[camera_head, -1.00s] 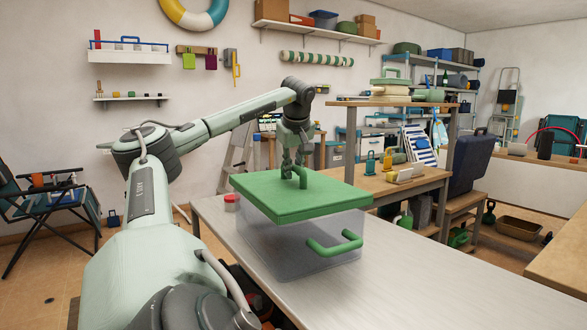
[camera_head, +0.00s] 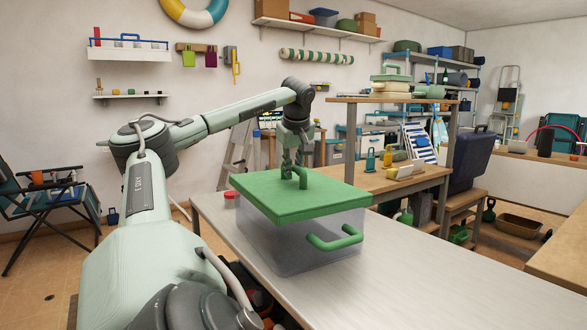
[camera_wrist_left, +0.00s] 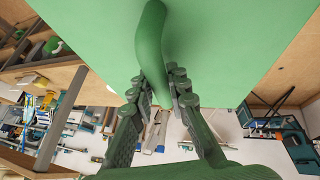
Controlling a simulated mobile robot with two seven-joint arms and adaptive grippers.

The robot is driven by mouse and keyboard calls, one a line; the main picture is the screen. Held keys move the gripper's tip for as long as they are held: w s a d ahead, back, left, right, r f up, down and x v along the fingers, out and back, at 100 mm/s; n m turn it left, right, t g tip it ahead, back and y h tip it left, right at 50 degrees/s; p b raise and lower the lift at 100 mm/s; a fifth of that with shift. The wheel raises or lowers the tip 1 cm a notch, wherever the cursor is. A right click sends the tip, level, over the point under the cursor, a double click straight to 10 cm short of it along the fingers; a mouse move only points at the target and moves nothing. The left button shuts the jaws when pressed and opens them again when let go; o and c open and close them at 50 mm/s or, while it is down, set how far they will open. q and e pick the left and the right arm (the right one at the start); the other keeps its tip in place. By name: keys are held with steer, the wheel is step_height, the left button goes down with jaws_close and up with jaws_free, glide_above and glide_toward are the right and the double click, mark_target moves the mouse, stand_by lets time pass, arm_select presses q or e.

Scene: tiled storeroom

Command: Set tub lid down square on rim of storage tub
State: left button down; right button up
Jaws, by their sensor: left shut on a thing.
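The green tub lid (camera_head: 280,200) is a flat slab with an upright handle (camera_head: 303,177). My left gripper (camera_head: 294,172) is shut on that handle from above. The wrist view shows the fingers (camera_wrist_left: 160,95) either side of the handle (camera_wrist_left: 150,45), with the lid's green face behind. The clear storage tub (camera_head: 270,245) stands on the metal table directly under the lid, with a green handle (camera_head: 335,239) on its near side. The lid looks level and roughly in line with the tub. The lid hides the rim, so I cannot tell whether they touch. My right gripper is out of view.
The metal table (camera_head: 420,285) is clear to the right and in front of the tub. A red-capped jar (camera_head: 230,200) stands close by the tub's left side. A wooden bench (camera_head: 400,183) with small goods stands behind.

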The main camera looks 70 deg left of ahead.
arm_select(q)
steer(key=shift+f+b, duration=0.5)
steer(key=shift+f, duration=0.2)
steer(key=c, duration=1.4)
jaws_free()
steer(key=v, duration=1.2)
